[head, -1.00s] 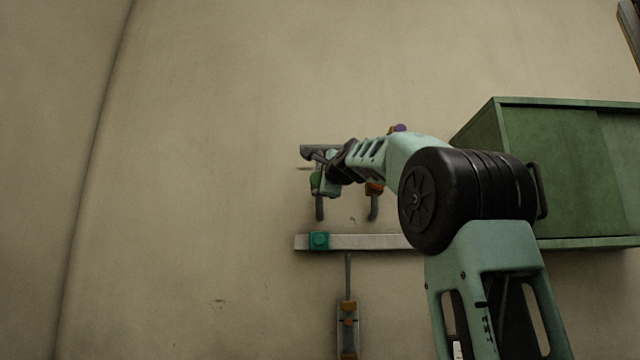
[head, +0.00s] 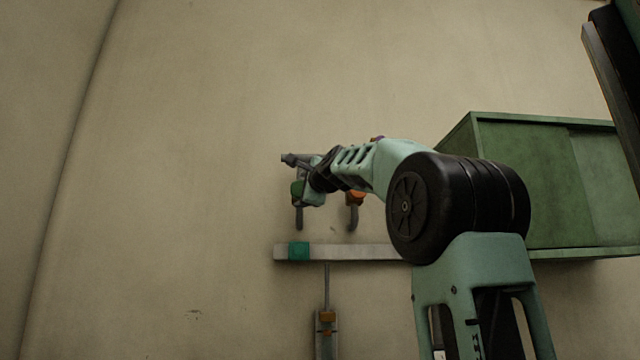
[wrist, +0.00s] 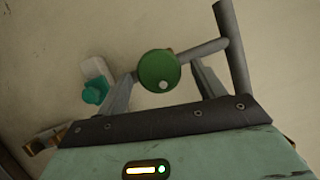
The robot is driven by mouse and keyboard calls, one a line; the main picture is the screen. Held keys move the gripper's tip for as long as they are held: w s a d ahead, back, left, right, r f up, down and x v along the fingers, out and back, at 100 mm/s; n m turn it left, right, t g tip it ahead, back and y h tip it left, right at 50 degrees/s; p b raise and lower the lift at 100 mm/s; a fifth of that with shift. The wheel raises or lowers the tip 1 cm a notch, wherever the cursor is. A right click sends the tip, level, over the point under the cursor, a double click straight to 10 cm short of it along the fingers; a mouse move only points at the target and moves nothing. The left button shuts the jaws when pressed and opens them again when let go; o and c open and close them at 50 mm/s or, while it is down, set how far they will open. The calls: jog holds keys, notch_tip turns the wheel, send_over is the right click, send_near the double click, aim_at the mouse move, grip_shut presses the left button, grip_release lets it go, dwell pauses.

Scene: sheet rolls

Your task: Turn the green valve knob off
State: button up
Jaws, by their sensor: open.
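The green valve knob (wrist: 159,70) is round with a pale dot near its lower edge, and sits on a grey pipe. In the wrist view it lies between the two fingers of my gripper (wrist: 162,72), which is open. Bare space shows between the knob and the right finger; the left finger is close to it, and I cannot tell whether they touch. In the head view the green knob (head: 297,187) is small and partly covered by the end of my arm.
An orange knob (head: 355,198) sits on a pipe to the right, with a purple one (head: 377,138) peeking above my arm. A pale rail (head: 340,252) with a teal block (head: 299,251) runs below. A green cabinet (head: 520,180) hangs at right. The wall at left is clear.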

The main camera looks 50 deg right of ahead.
jog(key=b+v, duration=0.5)
jog(key=v, duration=1)
jog(key=shift+s, duration=0.1)
